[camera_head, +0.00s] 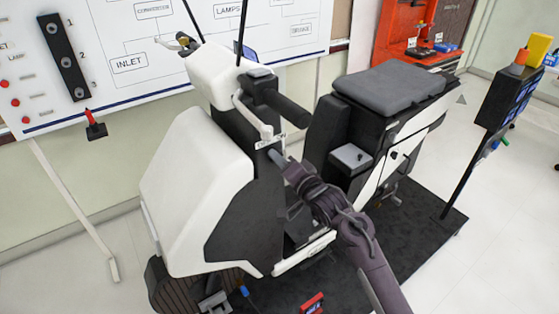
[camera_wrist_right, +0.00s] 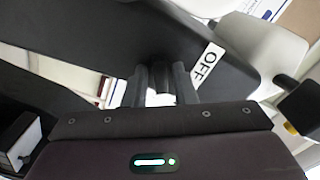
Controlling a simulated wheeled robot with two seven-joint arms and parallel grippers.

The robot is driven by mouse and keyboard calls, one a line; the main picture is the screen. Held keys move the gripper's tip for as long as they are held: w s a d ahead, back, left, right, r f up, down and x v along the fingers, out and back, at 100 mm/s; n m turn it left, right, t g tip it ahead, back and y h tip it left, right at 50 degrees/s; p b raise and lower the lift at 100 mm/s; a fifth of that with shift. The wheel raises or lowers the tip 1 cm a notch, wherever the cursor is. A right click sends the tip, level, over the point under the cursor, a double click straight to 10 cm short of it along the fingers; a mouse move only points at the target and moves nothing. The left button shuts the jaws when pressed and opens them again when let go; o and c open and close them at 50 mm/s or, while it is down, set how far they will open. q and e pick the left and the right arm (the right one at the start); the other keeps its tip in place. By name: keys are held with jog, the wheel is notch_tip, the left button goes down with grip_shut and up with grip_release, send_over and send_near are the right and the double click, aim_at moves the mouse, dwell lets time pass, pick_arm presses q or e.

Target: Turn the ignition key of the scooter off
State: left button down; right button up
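The white and black scooter (camera_head: 195,190) stands on a dark mat. My right gripper (camera_head: 277,156) reaches its dark inner front panel, just below the handlebar grip. In the right wrist view my right gripper's two dark fingers (camera_wrist_right: 162,85) point at the dark panel, with a narrow gap between them. A dark piece shows in this gap, but I cannot tell whether it is the ignition key or whether the fingers press on it. A white OFF label (camera_wrist_right: 207,64) is right beside the fingers; it also shows small in the head view (camera_head: 270,141). My left gripper is out of view.
The scooter's grey seat (camera_head: 388,88) is behind my right arm. A white board (camera_head: 130,45) with labels and a switch strip stands at the back left. A dark panel on a post (camera_head: 500,100) stands at the right. A red item (camera_head: 312,303) lies on the mat (camera_head: 425,225).

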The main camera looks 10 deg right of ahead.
jog(key=c, duration=0.4)
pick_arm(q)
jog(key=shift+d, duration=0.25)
pick_arm(e)
jog(key=shift+c, duration=0.2)
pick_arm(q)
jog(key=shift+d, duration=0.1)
pick_arm(e)
jog(key=shift+n, duration=0.3)
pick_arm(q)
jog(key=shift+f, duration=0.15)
pick_arm(e)
jog(key=n, duration=1.1)
jog(key=shift+n, duration=0.3)
jog(key=o, duration=0.7)
jog(key=shift+o, duration=0.2)
